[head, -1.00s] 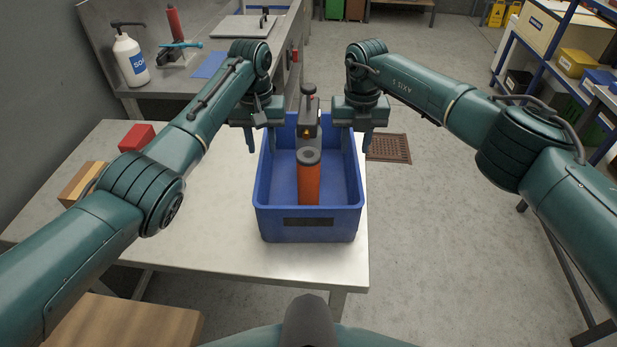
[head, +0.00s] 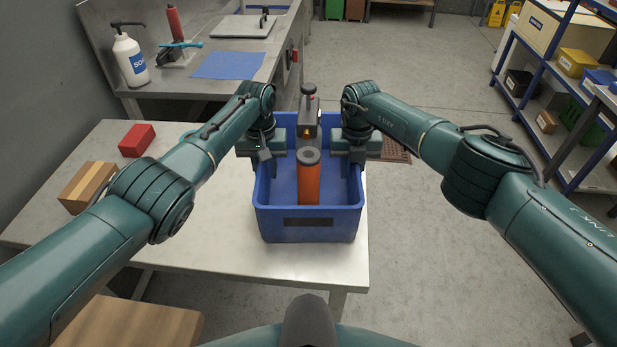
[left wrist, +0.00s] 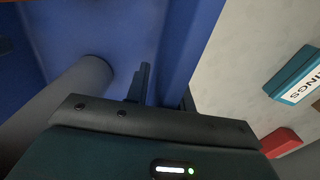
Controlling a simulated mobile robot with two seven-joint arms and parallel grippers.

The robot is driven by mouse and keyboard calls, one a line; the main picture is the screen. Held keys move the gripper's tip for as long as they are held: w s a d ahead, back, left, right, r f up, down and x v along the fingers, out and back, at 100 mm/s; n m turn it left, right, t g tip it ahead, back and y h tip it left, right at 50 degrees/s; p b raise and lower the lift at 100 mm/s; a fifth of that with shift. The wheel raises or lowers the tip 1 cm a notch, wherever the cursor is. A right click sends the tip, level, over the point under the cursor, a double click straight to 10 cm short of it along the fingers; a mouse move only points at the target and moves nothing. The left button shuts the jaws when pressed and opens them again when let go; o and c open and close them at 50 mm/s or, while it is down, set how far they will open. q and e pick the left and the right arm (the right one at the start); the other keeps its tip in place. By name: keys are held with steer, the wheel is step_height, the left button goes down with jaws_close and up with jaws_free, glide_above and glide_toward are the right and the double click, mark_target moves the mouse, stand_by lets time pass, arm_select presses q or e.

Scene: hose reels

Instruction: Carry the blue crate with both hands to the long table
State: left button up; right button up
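The blue crate (head: 309,228) stands on a pale metal-topped table (head: 215,240), near its right edge. An orange cylinder with a grey top (head: 308,180) and a grey tool-like object (head: 309,120) stand in it. My left gripper (head: 262,162) is low at the crate's left wall. In the left wrist view its fingers (left wrist: 163,90) straddle the wall (left wrist: 190,50), one inside and one outside, seemingly with a little space. My right gripper (head: 354,162) is at the right wall; its fingertips are mostly hidden and its grip cannot be made out.
A red block (head: 137,140) and a cardboard box (head: 88,187) lie on the table's left. A bench (head: 160,98) with a soap bottle (head: 130,58) stands behind. A blue shelf rack (head: 545,70) is at the right. The floor between is open, with a drain grate (head: 396,150).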

arm_select(q)
jaws_close()
arm_select(e)
jaws_close()
arm_select(q)
steer(key=shift+r, duration=0.15)
arm_select(e)
steer(key=shift+w+r, duration=0.1)
steer(key=shift+r, duration=0.05)
stand_by(0.6)
